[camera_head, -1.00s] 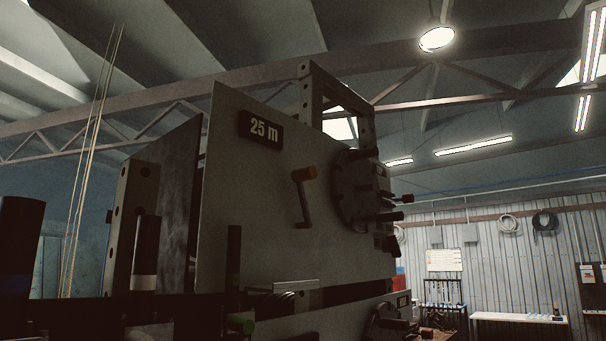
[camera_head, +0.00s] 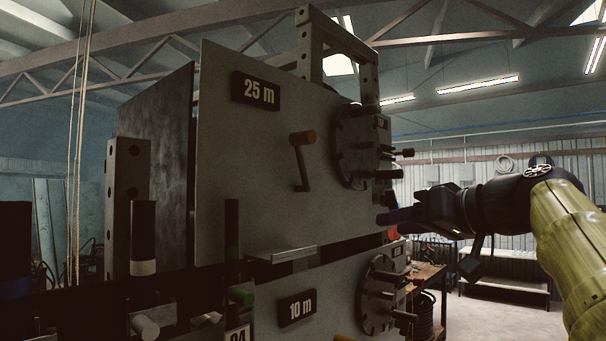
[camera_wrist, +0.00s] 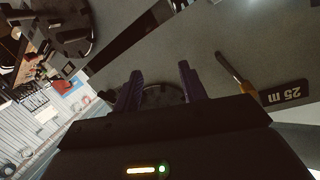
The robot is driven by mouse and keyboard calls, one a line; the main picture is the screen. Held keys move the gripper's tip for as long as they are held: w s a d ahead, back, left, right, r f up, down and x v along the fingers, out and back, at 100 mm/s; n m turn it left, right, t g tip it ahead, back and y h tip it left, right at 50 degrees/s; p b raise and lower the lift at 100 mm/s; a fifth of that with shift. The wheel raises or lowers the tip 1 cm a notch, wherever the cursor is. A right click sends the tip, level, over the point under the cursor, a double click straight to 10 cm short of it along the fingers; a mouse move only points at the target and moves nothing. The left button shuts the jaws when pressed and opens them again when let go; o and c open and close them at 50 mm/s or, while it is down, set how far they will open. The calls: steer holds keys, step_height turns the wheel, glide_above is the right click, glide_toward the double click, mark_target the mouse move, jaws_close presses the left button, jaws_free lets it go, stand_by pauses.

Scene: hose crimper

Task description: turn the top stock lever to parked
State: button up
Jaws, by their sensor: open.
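The upper panel (camera_head: 250,190), marked 25 m, carries a lever (camera_head: 301,160) with an orange-brown grip at its upper end; its arm hangs down, slightly slanted. It seems to be the top stock lever, though no parked mark can be read. In the wrist view this lever (camera_wrist: 234,72) lies right of the fingers, beside the 25 m sign (camera_wrist: 286,93). My gripper (camera_head: 390,216) is at the right of the panel, apart from the lever. Its two dark purple fingers (camera_wrist: 160,88) are spread with nothing held. A round hub (camera_wrist: 160,97) shows behind and between them.
The upper round hub (camera_head: 357,147) has several protruding handles between the lever and my arm. A lower 10 m panel (camera_head: 320,275) has a similar hub (camera_head: 381,295). A ledge (camera_head: 282,254) juts out between panels. A wooden bench (camera_head: 425,272) stands behind.

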mark_target(312, 138)
steer(key=s+a+r+n+y, duration=0.2)
steer(key=s+r+n, duration=0.1)
steer(key=r, duration=0.4)
steer(key=s+a+r+n+y+p, duration=0.1)
steer(key=s+r+n, duration=0.2)
steer(key=s+r, duration=0.3)
steer(key=shift+a+r+n+y, duration=0.4)
steer(key=shift+r, duration=0.1)
steer(key=shift+s, duration=0.1)
steer(key=shift+a, duration=0.1)
steer(key=p+x, duration=0.8)
steer(key=x, duration=0.8)
steer(key=shift+a, duration=0.2)
steer(key=shift+w+a, duration=0.25)
steer(key=shift+w, duration=0.25)
steer(key=shift+f, duration=0.1)
jaws_close()
